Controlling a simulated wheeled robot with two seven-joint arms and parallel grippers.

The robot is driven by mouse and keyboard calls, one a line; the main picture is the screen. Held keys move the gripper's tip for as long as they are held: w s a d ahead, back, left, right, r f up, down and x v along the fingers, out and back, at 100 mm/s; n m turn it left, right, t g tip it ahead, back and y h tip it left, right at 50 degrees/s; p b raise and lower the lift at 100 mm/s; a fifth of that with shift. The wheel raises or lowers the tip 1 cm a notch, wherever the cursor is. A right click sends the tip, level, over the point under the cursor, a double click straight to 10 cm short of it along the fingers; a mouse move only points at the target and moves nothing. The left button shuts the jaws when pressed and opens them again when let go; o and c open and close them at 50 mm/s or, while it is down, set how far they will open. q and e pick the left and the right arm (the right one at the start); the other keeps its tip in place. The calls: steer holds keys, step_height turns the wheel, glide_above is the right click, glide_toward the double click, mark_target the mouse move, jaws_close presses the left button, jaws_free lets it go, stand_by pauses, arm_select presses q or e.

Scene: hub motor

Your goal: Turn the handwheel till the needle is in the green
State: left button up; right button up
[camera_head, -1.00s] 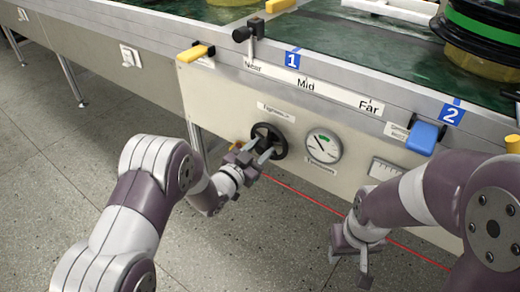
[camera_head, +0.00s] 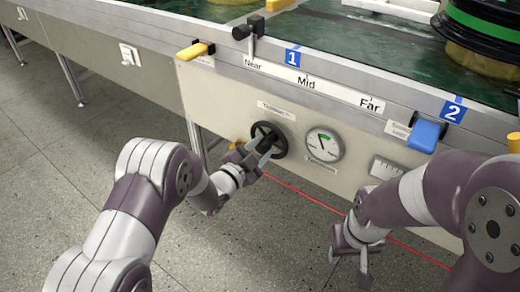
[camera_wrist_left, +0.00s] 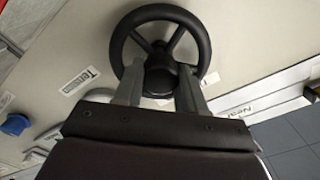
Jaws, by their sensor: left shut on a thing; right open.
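The black handwheel (camera_head: 283,139) is on the cream front panel, left of the round white gauge (camera_head: 323,147). In the left wrist view the handwheel (camera_wrist_left: 204,42) shows a round rim, spokes and a central hub. My left gripper (camera_head: 261,152) is shut on the handwheel; in the left wrist view its fingers (camera_wrist_left: 160,88) stand on either side of the hub. The gauge has a green patch near the top of its dial. Its dark needle points up and slightly left, close to the green; the tip is too small to place exactly. My right gripper (camera_head: 364,264) is open and empty, low in front of the panel.
A Near–Mid–Far scale (camera_head: 306,82) with a black lever (camera_head: 252,36) runs above the panel. A yellow handle (camera_head: 196,52) and a blue handle (camera_head: 426,136) stick out from the edge. A red line (camera_head: 315,200) crosses the floor.

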arm_select(q)
steer(key=m+b, duration=0.1)
steer(key=m, duration=0.3)
steer(key=shift+d+m, duration=0.1)
steer(key=shift+m, duration=0.2)
steer(key=m+b, duration=0.1)
steer(key=m, duration=0.1)
steer(key=m+b, duration=0.1)
steer(key=m, duration=0.2)
steer(key=shift+s+f+m, duration=0.15)
steer(key=shift+f+m, duration=0.05)
steer(key=shift+m, duration=0.1)
steer(key=shift+d, duration=0.1)
steer(key=o, duration=1)
steer(key=shift+o, duration=0.2)
